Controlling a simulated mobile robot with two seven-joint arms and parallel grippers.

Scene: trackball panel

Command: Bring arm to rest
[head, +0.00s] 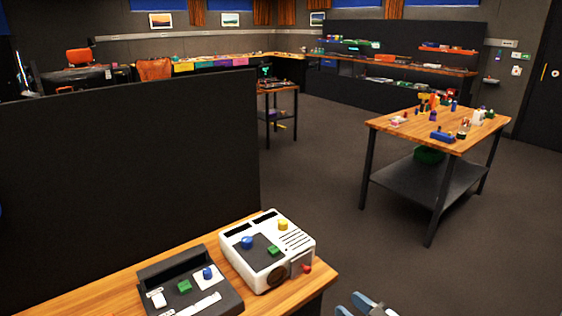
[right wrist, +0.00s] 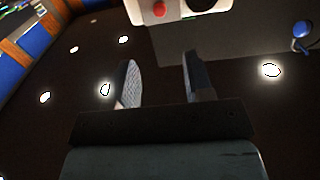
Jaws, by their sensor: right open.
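My right gripper (head: 368,303) shows at the bottom edge of the head view, to the right of the wooden desk and apart from it. In the right wrist view its two fingers (right wrist: 160,80) are spread with nothing between them, so it is open and empty. The white trackball panel (head: 267,250) sits on the desk, with a blue ball, a green button, a yellow button and a red knob. Its white edge with the red knob also shows at the top of the right wrist view (right wrist: 180,12). My left gripper is not in view.
A black panel (head: 190,292) with a blue ball and a green button stands left of the white one on the desk (head: 325,272). A dark partition (head: 130,180) rises behind. A wooden table (head: 400,124) with several small objects stands farther right. Open floor (head: 350,235) lies between.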

